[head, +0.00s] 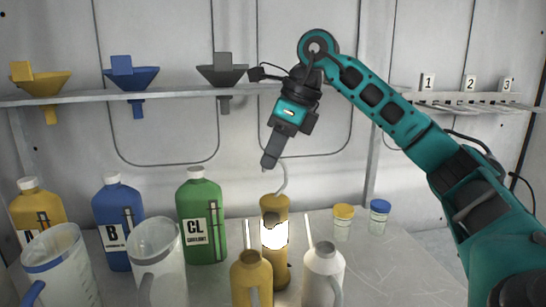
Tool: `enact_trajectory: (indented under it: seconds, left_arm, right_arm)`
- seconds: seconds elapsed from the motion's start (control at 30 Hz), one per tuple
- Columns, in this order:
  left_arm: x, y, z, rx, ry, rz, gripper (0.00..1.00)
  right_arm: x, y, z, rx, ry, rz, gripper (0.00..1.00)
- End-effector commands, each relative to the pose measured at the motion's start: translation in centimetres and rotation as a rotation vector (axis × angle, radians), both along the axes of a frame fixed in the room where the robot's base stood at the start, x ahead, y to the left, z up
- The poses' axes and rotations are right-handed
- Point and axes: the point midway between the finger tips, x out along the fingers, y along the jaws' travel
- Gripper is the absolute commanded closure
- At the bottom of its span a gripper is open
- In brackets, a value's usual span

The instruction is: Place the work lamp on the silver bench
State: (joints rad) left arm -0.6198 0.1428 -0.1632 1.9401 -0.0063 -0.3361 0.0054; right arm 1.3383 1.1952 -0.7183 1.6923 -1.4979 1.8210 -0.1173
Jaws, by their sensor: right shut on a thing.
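The work lamp (274,204) is yellow with a bright glowing white panel and a thin pale hook on top. My right gripper (270,162) points down from above and is shut on the lamp's hook. The lamp is upright. Its lower part is partly hidden behind a yellow oil can, so I cannot tell whether it touches the surface. The silver bench (405,268) spreads under the bottles and cans, with bare metal at the right. My left gripper is not in view.
A yellow can (251,280) and a white can (322,275) with spouts stand in front of the lamp. A green bottle (203,225), blue bottle (116,205) and clear jugs stand left. Two small capped jars (342,225) stand right. A shelf (180,95) with funnels runs behind.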

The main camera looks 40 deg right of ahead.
Motion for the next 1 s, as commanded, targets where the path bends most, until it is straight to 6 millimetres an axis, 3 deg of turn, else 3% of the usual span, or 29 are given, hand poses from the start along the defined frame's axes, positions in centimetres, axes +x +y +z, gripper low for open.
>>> enact_trajectory:
  seconds: [0.37,0.4,0.63,1.0]
  left_arm:
    - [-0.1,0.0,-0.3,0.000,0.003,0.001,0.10]
    - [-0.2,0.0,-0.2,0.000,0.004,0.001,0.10]
    - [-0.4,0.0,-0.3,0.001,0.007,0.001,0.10]
    - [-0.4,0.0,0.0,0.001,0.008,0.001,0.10]
  right_arm:
    - [0.0,0.0,-0.3,0.002,-0.005,0.000,1.00]
    - [0.0,0.0,-0.3,0.001,-0.002,0.001,0.88]
    - [0.0,0.0,-0.3,0.001,-0.002,0.001,0.66]
    - [-0.2,-0.2,0.8,0.001,-0.003,0.000,0.66]
